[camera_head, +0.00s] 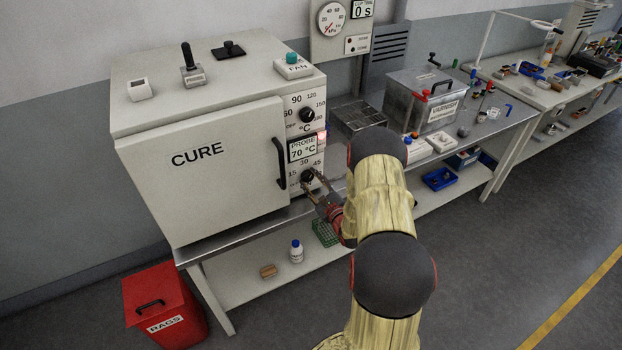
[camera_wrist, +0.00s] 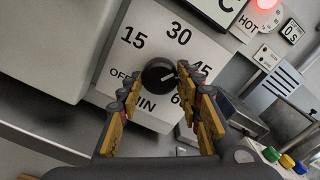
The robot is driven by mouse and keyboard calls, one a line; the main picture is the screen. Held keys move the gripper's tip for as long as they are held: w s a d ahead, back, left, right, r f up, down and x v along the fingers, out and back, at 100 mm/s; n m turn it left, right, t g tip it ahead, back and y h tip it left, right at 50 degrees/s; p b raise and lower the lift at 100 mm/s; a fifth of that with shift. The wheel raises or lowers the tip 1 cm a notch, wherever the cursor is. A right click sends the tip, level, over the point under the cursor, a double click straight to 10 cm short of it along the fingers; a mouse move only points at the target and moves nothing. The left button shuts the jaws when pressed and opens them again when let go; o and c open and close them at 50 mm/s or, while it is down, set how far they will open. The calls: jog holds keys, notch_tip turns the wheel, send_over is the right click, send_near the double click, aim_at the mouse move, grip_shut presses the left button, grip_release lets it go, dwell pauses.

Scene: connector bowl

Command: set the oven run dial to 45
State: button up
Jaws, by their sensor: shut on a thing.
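The oven run dial (camera_head: 307,175) is the lower black knob on the front panel of the white CURE oven (camera_head: 205,165). In the wrist view the dial (camera_wrist: 158,76) sits among the marks OFF, 15, 30, 45 and 60, with MIN below it. Its white pointer line points right and slightly up, toward the 45 mark (camera_wrist: 201,71). My gripper (camera_head: 314,186) is at the dial, with one fingertip on each side of the knob. In the wrist view my gripper (camera_wrist: 158,84) is shut on the dial, and its fingers partly cover the 45 and 60 marks.
The temperature knob (camera_head: 307,114) and the PROBE display (camera_head: 302,149) reading 70 °C are above the dial. The oven door handle (camera_head: 280,162) stands out just left of it. A red light (camera_wrist: 264,3) glows by HOT.

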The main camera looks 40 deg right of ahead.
jog(key=m+p, duration=0.3)
jog(key=shift+s, duration=0.1)
jog(key=shift+m+p, duration=0.7)
jog(key=shift+p, duration=0.5)
jog(key=shift+f, duration=0.15)
jog(key=o, duration=1.2)
jog(key=shift+c, duration=0.2)
jog(key=v, duration=1.2)
